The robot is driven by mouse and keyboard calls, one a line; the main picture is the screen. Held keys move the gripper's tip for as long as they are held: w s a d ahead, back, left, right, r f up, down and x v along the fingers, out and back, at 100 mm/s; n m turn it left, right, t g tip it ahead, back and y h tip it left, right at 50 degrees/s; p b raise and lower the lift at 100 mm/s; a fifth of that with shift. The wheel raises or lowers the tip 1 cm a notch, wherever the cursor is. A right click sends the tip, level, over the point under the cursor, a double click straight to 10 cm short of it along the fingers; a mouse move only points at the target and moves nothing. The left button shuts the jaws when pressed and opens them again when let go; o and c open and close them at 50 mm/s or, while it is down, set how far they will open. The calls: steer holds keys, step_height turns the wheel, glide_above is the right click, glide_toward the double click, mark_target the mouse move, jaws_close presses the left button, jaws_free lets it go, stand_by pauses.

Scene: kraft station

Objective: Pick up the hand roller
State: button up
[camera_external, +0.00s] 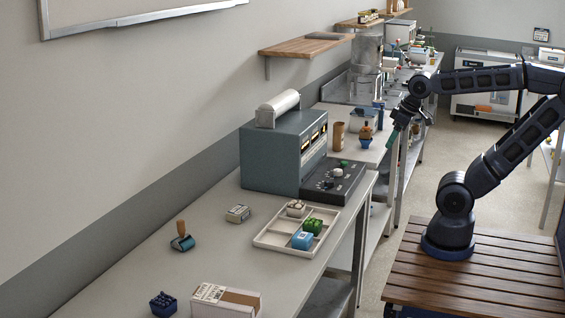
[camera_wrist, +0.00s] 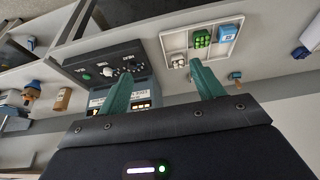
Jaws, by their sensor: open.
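The hand roller (camera_external: 182,238), with a wooden handle and a teal-blue roller body, rests on the grey bench at the left in the external view, handle up. In the wrist view a small blue-and-brown thing (camera_wrist: 235,77) beyond the right finger looks like the same roller. My gripper (camera_external: 391,138) is in the air at the right of the bench, far from the roller. Its two green fingers (camera_wrist: 160,82) are spread wide in the wrist view, with nothing between them.
A white divided tray (camera_external: 269,240) holds several small items. A blue-grey machine (camera_external: 270,150) with a black control panel stands behind it. A carton (camera_external: 225,301) and a dark-blue knobbed item (camera_external: 163,304) lie nearer the front. Bare bench surrounds the roller.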

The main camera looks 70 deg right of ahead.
steer(key=shift+c, duration=0.2)
steer(key=c, duration=0.3)
